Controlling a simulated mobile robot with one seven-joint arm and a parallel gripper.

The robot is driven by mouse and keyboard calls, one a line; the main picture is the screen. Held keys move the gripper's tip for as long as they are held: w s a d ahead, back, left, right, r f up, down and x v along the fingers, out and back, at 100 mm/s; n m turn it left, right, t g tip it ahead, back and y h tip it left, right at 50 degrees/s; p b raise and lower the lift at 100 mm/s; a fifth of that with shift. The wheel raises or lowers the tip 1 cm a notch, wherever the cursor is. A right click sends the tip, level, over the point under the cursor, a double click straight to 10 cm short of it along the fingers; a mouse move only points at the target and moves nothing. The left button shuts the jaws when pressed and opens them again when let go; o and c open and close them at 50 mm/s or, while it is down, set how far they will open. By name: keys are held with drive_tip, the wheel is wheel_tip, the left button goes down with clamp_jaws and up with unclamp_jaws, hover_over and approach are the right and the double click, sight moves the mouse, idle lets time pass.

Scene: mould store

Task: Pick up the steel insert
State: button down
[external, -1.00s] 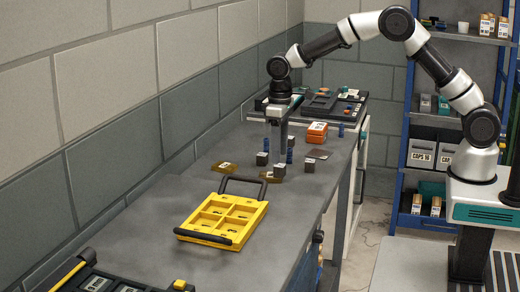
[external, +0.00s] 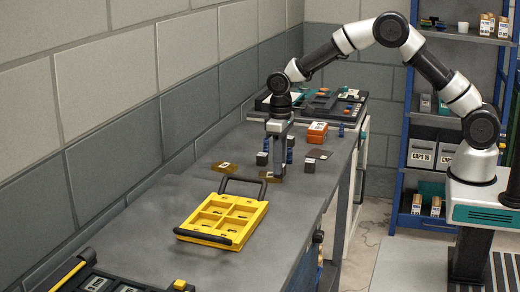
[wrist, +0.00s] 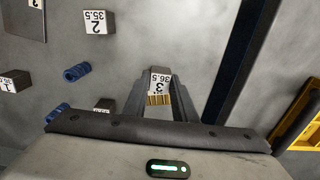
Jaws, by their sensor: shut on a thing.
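My gripper (external: 277,177) is low over the bench, its jaws shut on a small brass-coloured insert (wrist: 159,99). In the wrist view its white label reads 3 and 36.5, and its lower face looks ribbed. The jaws hide part of it; I cannot tell whether it touches the bench. Grey, steel-looking labelled blocks stand apart from the jaws: one (external: 309,166) marked 2 and 35.5 in the wrist view (wrist: 95,22), another (external: 262,158) left of the gripper. A third (wrist: 12,80) shows at the wrist view's left edge.
A flat brass-coloured piece (external: 221,168) lies left of the gripper. Blue cylinders (wrist: 77,72) stand or lie among the blocks. A yellow tray (external: 187,234) with black handles is nearer the camera.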

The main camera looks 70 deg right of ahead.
drive_tip(key=shift+r, duration=0.1)
wheel_tip(320, 180, up, 10)
drive_tip(key=p, duration=0.2)
wheel_tip(320, 180, down, 10)
drive_tip(key=shift+r+b, duration=0.1)
drive_tip(key=shift+b, duration=0.25)
drive_tip(key=shift+f, duration=0.25)
drive_tip(key=c, duration=1.5)
unclamp_jaws()
drive_tip(key=shift+o, duration=0.2)
drive_tip(key=shift+r, duration=0.1)
